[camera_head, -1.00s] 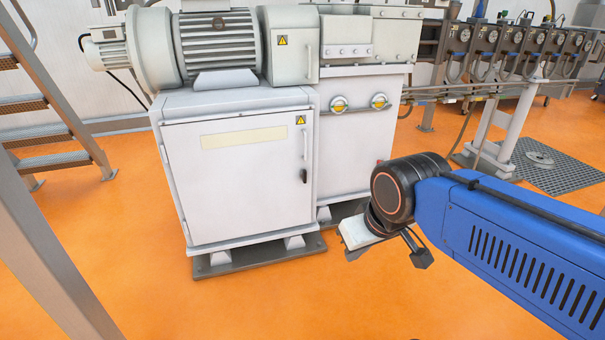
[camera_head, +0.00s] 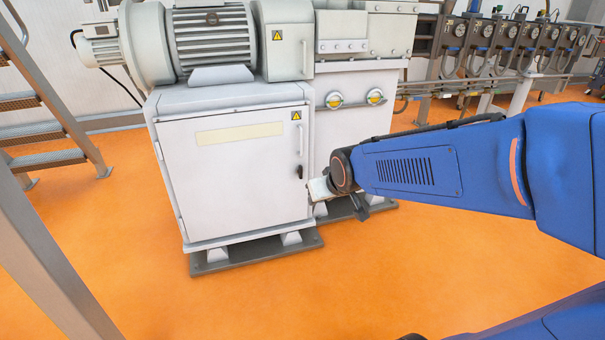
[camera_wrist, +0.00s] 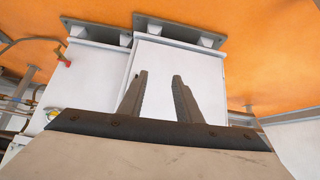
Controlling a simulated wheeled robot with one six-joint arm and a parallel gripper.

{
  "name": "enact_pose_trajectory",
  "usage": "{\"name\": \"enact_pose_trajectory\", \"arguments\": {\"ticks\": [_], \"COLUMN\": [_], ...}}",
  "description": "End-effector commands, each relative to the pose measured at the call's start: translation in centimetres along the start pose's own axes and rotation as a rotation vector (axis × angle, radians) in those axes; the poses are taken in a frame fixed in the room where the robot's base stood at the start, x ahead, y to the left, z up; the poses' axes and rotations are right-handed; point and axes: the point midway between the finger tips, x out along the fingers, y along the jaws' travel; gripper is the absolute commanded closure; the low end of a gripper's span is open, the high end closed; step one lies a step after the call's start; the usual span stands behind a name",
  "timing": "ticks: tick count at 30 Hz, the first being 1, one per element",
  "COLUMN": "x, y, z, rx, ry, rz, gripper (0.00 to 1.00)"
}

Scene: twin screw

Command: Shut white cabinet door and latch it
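The white cabinet door (camera_head: 235,178) fills the cabinet's front in the head view. It stands shut or nearly so; I cannot tell whether it is quite flush. A light vertical handle (camera_head: 300,140) is near its right edge, with a small black latch (camera_head: 299,172) below. I cannot tell the latch's state. My gripper (camera_wrist: 162,74) shows two dark fingers apart with nothing between them in the wrist view. In the head view it is just right of the door's lower right edge, below the latch; its fingertips are not clear there. White cabinet panels (camera_wrist: 172,62) lie beyond the fingers in the wrist view.
A motor (camera_head: 212,42) sits on top of the cabinet. A second white housing (camera_head: 350,128) with two round yellow-and-white fittings adjoins on the right. Metal stairs (camera_head: 45,130) stand at left. The orange floor (camera_head: 260,305) in front is clear.

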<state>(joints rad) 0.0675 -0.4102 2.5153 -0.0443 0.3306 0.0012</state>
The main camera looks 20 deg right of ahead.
Motion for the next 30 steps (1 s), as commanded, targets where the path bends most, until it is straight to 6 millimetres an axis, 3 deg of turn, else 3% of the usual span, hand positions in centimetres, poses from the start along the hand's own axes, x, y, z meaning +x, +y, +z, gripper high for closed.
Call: {"name": "enact_pose_trajectory", "arguments": {"ticks": [3,15,22,30], "x": [3.3,13.0,18.1,23.6], "y": [0.6,2.9,4.2,5.7], "z": [-2.0,-7.6,-9.5,-10.4], "rx": [0.002,0.005,0.007,0.014], "ry": [0.051,0.251,0.367,0.501], "rz": [0.009,0.029,0.034,0.036], "gripper": [0.69,0.69,0.69,0.69]}}
